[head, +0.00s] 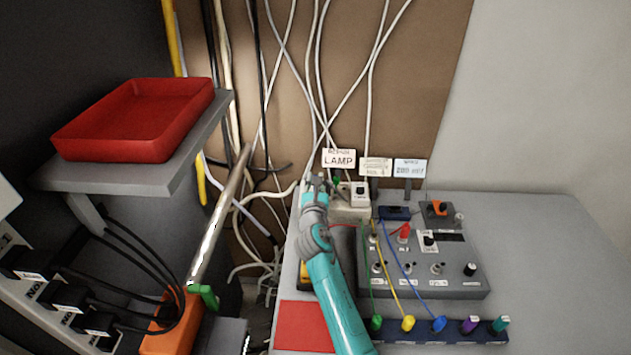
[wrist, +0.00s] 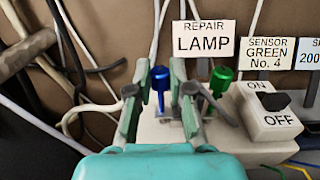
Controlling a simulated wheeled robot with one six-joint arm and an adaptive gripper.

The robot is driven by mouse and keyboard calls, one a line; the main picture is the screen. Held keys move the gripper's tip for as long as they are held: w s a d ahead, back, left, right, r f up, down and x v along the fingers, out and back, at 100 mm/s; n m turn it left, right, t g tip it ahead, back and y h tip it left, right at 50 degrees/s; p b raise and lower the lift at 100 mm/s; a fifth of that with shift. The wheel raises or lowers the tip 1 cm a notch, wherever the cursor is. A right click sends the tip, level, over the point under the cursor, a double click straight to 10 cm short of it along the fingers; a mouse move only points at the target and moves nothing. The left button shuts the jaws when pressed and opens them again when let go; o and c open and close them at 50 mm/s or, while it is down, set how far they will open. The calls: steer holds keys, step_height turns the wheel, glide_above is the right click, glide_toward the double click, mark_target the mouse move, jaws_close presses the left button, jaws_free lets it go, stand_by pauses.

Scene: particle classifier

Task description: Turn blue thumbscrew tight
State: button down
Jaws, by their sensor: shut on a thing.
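The blue thumbscrew (wrist: 160,78) stands upright on a pale block (wrist: 155,128) in the wrist view. My gripper (wrist: 159,71) has one finger on each side of its blue head and is shut on it. A small gap seems to show beside the head, but the contact itself is hard to see. In the head view my gripper (head: 316,181) is at the back left of the grey table and hides the blue thumbscrew. A green thumbscrew (wrist: 221,77) stands just right of my right finger, and it also shows in the head view (head: 336,181).
Loose cables hang behind. A grey control panel (head: 465,275) with coloured wires lies right of my arm. A red tray (head: 135,118) sits on the left shelf.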

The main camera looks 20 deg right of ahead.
steer(key=m+g+h, duration=0.1)
steer(key=h, duration=0.1)
steer(key=m+g+h, duration=0.1)
steer(key=m+h, duration=0.1)
steer(key=m+g+h, duration=0.1)
steer(key=h, duration=0.1)
steer(key=shift+w+a+r, duration=0.1)
steer(key=shift+w+a, duration=0.05)
steer(key=shift+a, duration=0.2)
steer(key=m+g+h, duration=0.2)
steer(key=g, duration=0.1)
steer(key=m+g+h, duration=0.2)
steer(key=m, duration=0.1)
steer(key=shift+w+a+g+h, duration=0.1)
steer(key=shift+w+g+h, duration=0.05)
steer(key=shift+g+h, duration=0.25)
steer(key=shift+g, duration=0.3)
steer(key=c, duration=1)
jaws_free()
steer(key=shift+c, duration=0.2)
step_height(320, 180, up, 10)
